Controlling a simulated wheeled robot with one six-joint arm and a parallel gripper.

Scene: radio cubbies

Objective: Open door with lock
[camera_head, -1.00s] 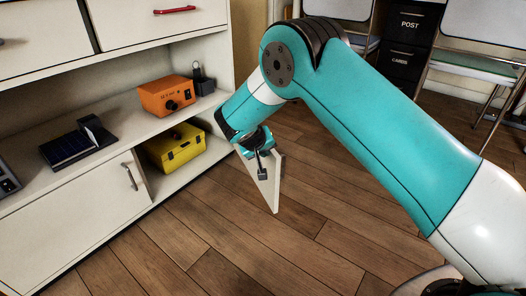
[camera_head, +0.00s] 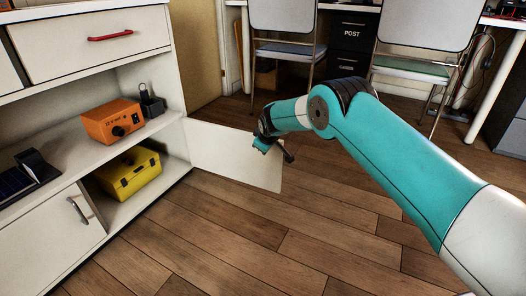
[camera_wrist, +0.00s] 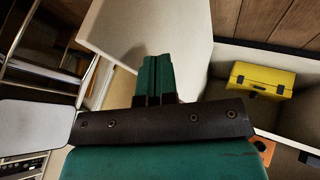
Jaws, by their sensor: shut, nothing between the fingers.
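The white cabinet door (camera_head: 225,157) stands wide open, swung out from the right end of the low cabinet; it also shows as a pale panel in the wrist view (camera_wrist: 130,30). My gripper (camera_head: 264,145) is at the upper free end of the door. In the wrist view its green fingers (camera_wrist: 156,78) are together and empty, in front of the panel. I cannot tell whether they touch it. A small dark part (camera_head: 288,156) shows by the door's free edge; I cannot tell whether it is the handle. No lock can be made out.
A yellow case (camera_head: 130,174) sits in the opened lower compartment, with an orange device (camera_head: 112,122) on the shelf above. The left lower door (camera_head: 50,235) is shut. Chairs (camera_head: 285,50) and a desk stand behind. The wooden floor in front is clear.

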